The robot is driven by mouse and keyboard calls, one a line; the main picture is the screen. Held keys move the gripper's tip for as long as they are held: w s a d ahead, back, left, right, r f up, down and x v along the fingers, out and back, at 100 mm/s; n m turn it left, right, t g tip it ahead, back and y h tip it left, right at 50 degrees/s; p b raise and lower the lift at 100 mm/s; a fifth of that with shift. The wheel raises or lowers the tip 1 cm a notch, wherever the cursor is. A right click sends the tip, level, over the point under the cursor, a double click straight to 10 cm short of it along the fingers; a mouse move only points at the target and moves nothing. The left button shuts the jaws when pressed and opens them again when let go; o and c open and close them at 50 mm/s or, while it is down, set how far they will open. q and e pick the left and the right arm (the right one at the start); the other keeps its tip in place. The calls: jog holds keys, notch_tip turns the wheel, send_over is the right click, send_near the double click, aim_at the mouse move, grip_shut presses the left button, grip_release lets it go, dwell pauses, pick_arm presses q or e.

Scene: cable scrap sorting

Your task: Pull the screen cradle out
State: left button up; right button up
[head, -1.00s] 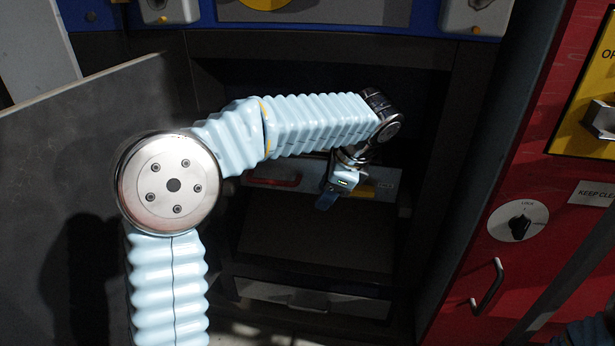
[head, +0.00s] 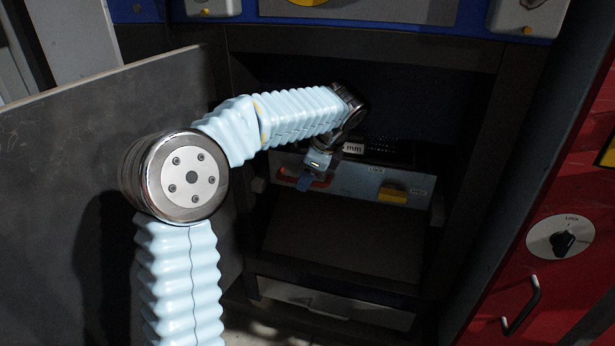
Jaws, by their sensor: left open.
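The screen cradle (head: 350,185) sits inside the dark cabinet, its pale grey-blue front panel facing me. A red handle (head: 318,183) is on the left of that panel. A yellow latch block (head: 392,191) is on the right, between LOCK labels. My left gripper (head: 305,183) is open, pointing down at the left part of the panel, in front of the red handle. It hides part of the handle, and I cannot tell whether it touches it. A dark mesh and a label ending in "mm" show above the panel. My right gripper is not in view.
The open grey door (head: 60,150) stands on the left, beside my left arm. A lower drawer front (head: 335,301) lies below the cradle. The red cabinet on the right has a rotary LOCK knob (head: 562,243) and a dark handle (head: 522,305).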

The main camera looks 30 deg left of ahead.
pick_arm(q)
jog(key=shift+c, duration=0.3)
grip_shut()
